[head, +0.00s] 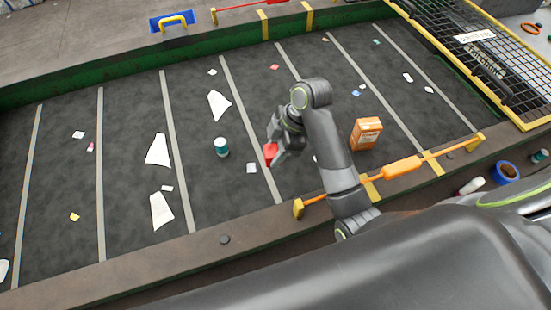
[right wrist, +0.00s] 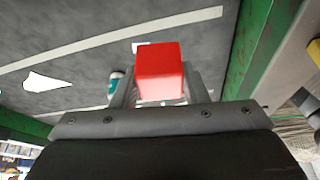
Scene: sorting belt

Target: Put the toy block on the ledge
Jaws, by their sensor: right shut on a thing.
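The toy block is a red block (head: 270,154) held at the tips of my right gripper (head: 274,148) in the head view. In the right wrist view the red block (right wrist: 160,72) fills the middle, between the two grey fingers. My right gripper is shut on it and holds it over the dark belt (head: 130,100), above its surface as far as I can tell. The brown ledge (head: 150,268) runs along the near side of the belt. My left gripper is not in view.
A teal-and-white can (head: 221,147) and an orange box (head: 366,133) stand on the belt near my right arm. Paper scraps lie around. An orange pull-cord handle (head: 402,167) lines the near ledge. A yellow-framed mesh guard (head: 485,60) stands at the right. The ledge's left part looks mostly clear.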

